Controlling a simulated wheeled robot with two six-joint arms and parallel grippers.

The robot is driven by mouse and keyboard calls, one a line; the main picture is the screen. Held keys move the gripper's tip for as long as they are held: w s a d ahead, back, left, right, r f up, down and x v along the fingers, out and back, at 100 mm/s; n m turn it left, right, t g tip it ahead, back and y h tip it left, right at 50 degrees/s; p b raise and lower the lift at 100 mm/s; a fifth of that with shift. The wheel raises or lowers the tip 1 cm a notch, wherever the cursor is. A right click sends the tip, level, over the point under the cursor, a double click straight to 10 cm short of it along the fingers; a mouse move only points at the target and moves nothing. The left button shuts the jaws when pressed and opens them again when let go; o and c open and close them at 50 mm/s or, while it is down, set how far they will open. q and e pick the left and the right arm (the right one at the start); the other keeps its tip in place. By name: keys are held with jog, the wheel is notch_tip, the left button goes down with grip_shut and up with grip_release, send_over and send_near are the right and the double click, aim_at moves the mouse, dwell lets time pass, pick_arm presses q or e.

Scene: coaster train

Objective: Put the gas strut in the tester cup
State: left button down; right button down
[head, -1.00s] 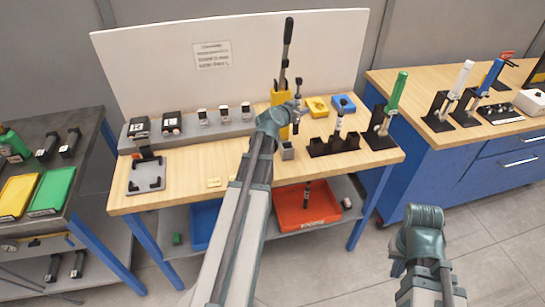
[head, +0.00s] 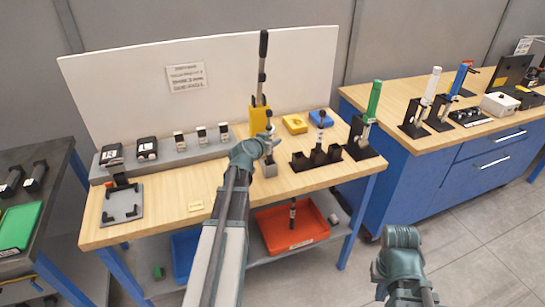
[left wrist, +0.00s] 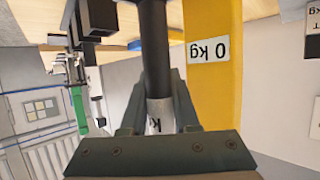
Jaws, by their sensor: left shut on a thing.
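My left gripper (head: 268,147) is shut on a gas strut (head: 269,125), held upright beside the yellow tester (head: 258,119). In the left wrist view my left gripper (left wrist: 163,95) closes around the strut's white label, with the dark strut body (left wrist: 155,50) running upward in the picture. The tester (left wrist: 210,90) carries a "0 kg" label there. Whether the strut's lower end is inside the cup is hidden.
A grey shelf (head: 118,171) with small devices runs along the back left. A red bin (head: 270,232) sits below.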

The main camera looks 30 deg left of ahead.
pick_arm(q)
jog(key=shift+f, duration=0.1)
notch_tip(320, 180, down, 4)
jog(key=b, duration=0.3)
jog(key=shift+r+b, duration=0.25)
jog(key=shift+b, duration=0.05)
jog(key=shift+f, duration=0.15)
jog(key=c, duration=0.7)
grip_release()
jog(key=shift+o, duration=0.2)
jog(key=shift+s+r, duration=0.15)
jog(key=shift+r, duration=0.2)
jog(key=a+p+v, duration=0.1)
jog(key=p+v, duration=0.3)
jog(key=v, duration=0.7)
jog(key=shift+s+d+p, duration=0.35)
jog(key=shift+s+d, duration=0.05)
jog(key=shift+d, duration=0.1)
